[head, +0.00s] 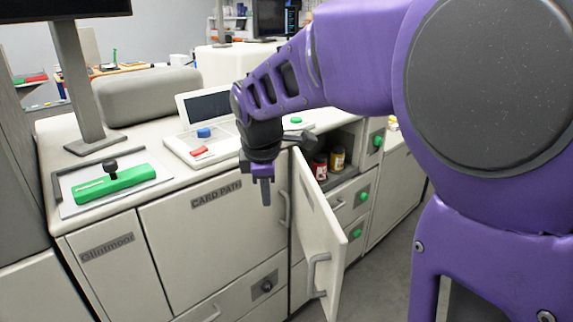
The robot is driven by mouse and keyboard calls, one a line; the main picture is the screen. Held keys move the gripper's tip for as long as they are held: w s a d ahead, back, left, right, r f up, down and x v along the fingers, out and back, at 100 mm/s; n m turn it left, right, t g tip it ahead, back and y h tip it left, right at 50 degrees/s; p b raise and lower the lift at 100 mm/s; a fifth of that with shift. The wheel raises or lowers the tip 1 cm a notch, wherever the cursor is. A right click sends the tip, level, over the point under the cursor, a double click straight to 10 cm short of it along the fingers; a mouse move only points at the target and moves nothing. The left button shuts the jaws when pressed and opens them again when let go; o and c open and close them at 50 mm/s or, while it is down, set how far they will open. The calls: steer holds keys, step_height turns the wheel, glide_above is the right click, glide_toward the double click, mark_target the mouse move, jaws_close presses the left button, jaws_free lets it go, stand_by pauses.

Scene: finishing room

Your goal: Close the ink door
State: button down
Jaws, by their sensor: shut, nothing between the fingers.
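The ink door (318,236) is a white panel with a grey handle (317,274). It stands open, swung out toward me from the cabinet front. Behind it is an open compartment (345,182) holding ink jars, one red (320,167) and one yellow (338,158). My gripper (265,192) points down, shut and empty, in front of the card path panel (215,235). In the picture it is left of the door and appears apart from it; the exact depth gap is hard to tell.
On the counter are a green tool (115,185) on a tray, and a console (195,147) with a screen, a blue button and a red button. Drawers with green knobs (363,197) lie right of the door. Clear floor (385,275) shows to the right.

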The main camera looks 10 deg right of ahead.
steer(key=s+d+f+n+g+h, duration=0.1)
steer(key=s+d+f+g+h, duration=0.15)
steer(key=s+d+f, duration=0.4)
steer(key=b, duration=0.2)
glide_above(326, 274)
steer(key=s+a, duration=0.2)
steer(key=s, duration=0.2)
steer(key=shift+f, duration=4.75)
steer(key=shift+s+d+g, duration=0.1)
steer(key=shift+d+g, duration=0.05)
steer(key=shift+g, duration=0.3)
steer(key=shift+d, duration=0.15)
